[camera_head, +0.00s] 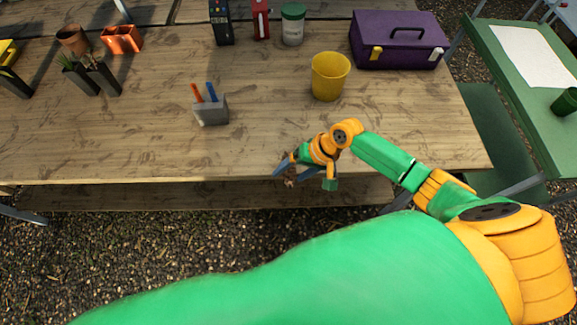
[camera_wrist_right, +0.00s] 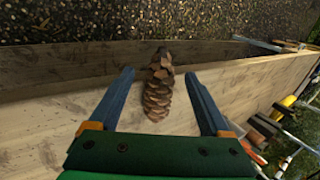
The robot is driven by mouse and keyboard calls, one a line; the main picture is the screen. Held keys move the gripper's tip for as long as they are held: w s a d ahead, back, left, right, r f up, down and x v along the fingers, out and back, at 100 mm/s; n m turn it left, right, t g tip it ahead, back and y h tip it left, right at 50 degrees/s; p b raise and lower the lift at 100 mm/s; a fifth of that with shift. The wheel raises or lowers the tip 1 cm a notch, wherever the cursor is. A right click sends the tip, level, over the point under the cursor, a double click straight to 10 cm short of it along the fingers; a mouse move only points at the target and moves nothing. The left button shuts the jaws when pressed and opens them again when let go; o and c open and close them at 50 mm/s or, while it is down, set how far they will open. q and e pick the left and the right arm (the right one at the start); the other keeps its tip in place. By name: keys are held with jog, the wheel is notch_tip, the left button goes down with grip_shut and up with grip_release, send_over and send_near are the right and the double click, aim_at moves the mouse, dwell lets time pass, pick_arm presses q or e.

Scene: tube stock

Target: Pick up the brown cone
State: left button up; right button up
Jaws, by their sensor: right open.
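The brown cone (camera_wrist_right: 158,92) is a scaly pine cone. In the right wrist view it is centred between the two blue fingers of my right gripper (camera_wrist_right: 159,75), with a gap on each side. The gripper is open. In the head view the right gripper (camera_head: 289,174) is at the front edge of the wooden table (camera_head: 130,140). Only a small brown bit of the cone (camera_head: 290,182) shows there, mostly hidden by the fingers. I cannot tell whether the fingers are level with it. My left gripper is not in view.
Behind the gripper stand a grey holder (camera_head: 213,110) with red and blue sticks, a yellow pot (camera_head: 330,76), a purple toolbox (camera_head: 399,40) and a white jar with a green lid (camera_head: 293,24). Pots stand at the left. The table's front left is clear.

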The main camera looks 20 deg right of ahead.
grip_shut()
jog(key=shift+r, duration=0.1)
